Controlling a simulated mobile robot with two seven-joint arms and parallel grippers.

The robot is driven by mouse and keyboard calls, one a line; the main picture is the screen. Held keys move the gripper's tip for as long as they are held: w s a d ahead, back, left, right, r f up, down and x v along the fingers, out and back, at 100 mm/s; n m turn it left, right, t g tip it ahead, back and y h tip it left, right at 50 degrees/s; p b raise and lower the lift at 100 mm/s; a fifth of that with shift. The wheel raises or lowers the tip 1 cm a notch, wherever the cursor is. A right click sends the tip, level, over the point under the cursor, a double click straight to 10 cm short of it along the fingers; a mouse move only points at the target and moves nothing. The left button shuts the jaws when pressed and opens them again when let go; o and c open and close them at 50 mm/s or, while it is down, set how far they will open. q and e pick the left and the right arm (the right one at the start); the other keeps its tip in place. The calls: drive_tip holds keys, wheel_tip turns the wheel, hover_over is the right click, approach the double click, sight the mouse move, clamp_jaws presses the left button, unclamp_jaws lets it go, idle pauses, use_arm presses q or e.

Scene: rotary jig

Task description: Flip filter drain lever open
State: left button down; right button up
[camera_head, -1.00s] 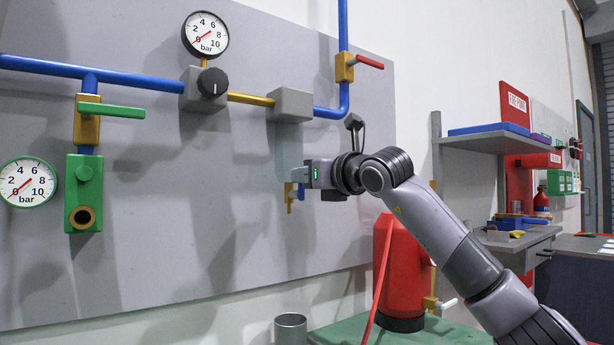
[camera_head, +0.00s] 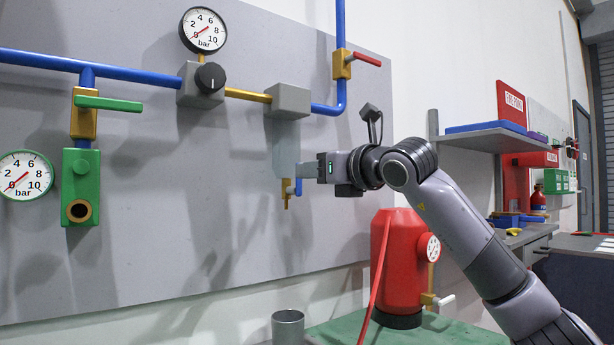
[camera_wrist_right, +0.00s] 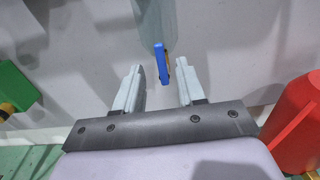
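The filter is a grey block (camera_head: 288,100) on the panel with a pale translucent bowl (camera_head: 286,140) below it. A brass drain fitting (camera_head: 286,195) hangs under the bowl, with a small blue drain lever (camera_head: 298,187) beside it, partly behind my gripper. My right gripper (camera_head: 306,170) is beside the bowl's lower end. In the right wrist view its two pale fingers (camera_wrist_right: 159,82) stand apart, open. The blue lever (camera_wrist_right: 160,62) shows upright in the gap near the fingertips, with no clear contact. My left gripper is not in view.
A red tank (camera_head: 396,265) with a gauge and red hose stands on a green surface below my right arm. A metal cup (camera_head: 288,328) stands below the filter. A green lever (camera_head: 110,104) and a red lever (camera_head: 368,60) are on the pipes.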

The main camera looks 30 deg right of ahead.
drive_tip(key=shift+s+d, duration=0.1)
drive_tip(key=shift+s, duration=1.35)
